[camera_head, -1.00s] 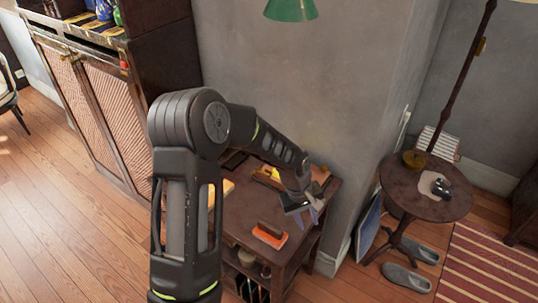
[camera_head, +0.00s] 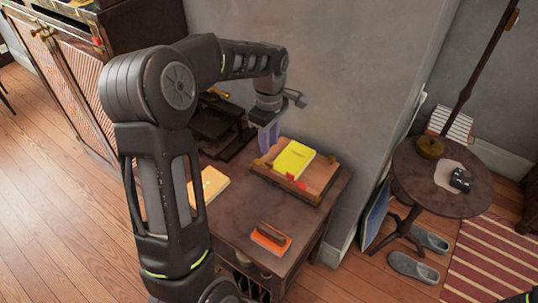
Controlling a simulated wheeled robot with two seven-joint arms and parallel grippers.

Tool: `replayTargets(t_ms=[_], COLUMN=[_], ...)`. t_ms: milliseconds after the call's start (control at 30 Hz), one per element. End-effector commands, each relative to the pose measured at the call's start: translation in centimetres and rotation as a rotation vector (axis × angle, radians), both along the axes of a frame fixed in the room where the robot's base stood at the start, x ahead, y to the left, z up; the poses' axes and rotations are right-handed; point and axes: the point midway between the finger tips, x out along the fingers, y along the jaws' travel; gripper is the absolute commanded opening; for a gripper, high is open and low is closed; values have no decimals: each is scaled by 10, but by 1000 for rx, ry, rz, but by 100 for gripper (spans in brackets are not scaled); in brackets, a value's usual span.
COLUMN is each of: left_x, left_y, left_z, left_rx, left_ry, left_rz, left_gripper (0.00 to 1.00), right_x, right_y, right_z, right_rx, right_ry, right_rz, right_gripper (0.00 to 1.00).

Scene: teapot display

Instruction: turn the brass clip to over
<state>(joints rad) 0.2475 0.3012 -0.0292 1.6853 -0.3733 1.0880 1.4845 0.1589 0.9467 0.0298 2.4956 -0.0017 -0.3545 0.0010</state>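A wooden tray or board (camera_head: 318,178) on the small dark table bears a yellow book or pad (camera_head: 294,159). A small brass-coloured piece (camera_head: 261,163) sits at the board's left edge; it looks like the brass clip, but it is too small to tell which way it is turned. A small red piece (camera_head: 290,177) lies by the yellow pad's front edge. My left gripper (camera_head: 268,147) points down just behind the brass piece, at the board's back left. Its pale fingers are seen nearly edge-on, so their opening and any contact are unclear. My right gripper is not in view.
An orange block with a dark handle (camera_head: 270,238) lies at the table's front (camera_head: 225,225). A cream pad (camera_head: 208,185) and a dark stepped stand (camera_head: 215,125) are to the left. The grey wall (camera_head: 340,90) rises close behind. A round side table (camera_head: 425,190) stands right.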

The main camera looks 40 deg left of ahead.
Motion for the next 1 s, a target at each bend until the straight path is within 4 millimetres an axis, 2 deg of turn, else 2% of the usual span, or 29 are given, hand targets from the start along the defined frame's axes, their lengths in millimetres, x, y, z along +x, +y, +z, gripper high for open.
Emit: replayTargets(t_ms=[367,533,800,1000], left_x=[0,-1,-1,0], left_y=[0,0,-1,-1], left_z=[-4,-23,-64,-77], left_rx=[-1,-2,-2,-1], left_ry=[1,2,3,-1], left_rz=[-2,-2,-2,-3], left_gripper=[29,29,29,29], right_x=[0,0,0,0], right_y=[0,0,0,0], right_z=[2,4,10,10], right_rx=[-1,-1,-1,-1], right_ry=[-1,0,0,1], right_rz=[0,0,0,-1], right_gripper=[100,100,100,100])
